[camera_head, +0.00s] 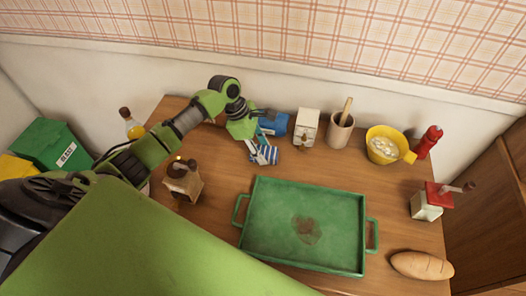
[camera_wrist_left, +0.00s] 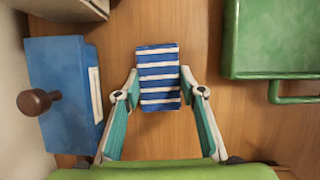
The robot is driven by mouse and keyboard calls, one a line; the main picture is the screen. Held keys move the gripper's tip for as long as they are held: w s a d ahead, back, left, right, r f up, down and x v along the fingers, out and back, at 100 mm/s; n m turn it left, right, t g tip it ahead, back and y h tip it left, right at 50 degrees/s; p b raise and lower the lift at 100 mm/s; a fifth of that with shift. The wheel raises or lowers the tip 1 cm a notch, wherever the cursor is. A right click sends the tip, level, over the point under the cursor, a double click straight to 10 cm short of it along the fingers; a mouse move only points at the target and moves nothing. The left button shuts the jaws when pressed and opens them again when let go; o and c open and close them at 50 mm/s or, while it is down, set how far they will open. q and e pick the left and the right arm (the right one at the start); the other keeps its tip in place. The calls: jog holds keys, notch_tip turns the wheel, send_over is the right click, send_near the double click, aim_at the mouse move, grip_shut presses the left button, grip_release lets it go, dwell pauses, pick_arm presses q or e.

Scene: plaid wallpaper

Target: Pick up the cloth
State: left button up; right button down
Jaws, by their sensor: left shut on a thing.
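The cloth (camera_head: 265,155) is blue with white stripes and shows as a small folded piece behind the green tray. It also shows in the left wrist view (camera_wrist_left: 158,78), upright in the picture between the two fingertips. My left gripper (camera_head: 257,150) is shut on the cloth, with a finger on each side of it; it also shows in the left wrist view (camera_wrist_left: 160,92). I cannot tell whether the cloth touches the table. My right gripper is not in view.
A green tray (camera_head: 258,182) with a brown stain lies in front of the cloth. A blue box (camera_head: 273,123) with a brown knob stands close beside the gripper. Behind are a white box (camera_head: 306,122), a utensil cup (camera_head: 340,132) and a yellow bowl (camera_head: 376,146). Bread (camera_head: 421,265) lies front right.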

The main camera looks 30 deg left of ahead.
aim_at(267, 152)
pick_arm(q)
jog(key=shift+r, duration=0.45)
notch_tip(267, 152, up, 2)
jog(key=shift+r+b, duration=0.2)
jog(key=shift+b, duration=0.1)
jog(key=s+a+r+b, duration=0.2)
jog(key=s+a+r, duration=0.4)
jog(key=a+r, duration=0.3)
jog(key=a, duration=0.3)
jog(key=shift+a+r, duration=0.35)
jog(key=shift+o, duration=0.6)
jog(key=shift+w+d, duration=0.1)
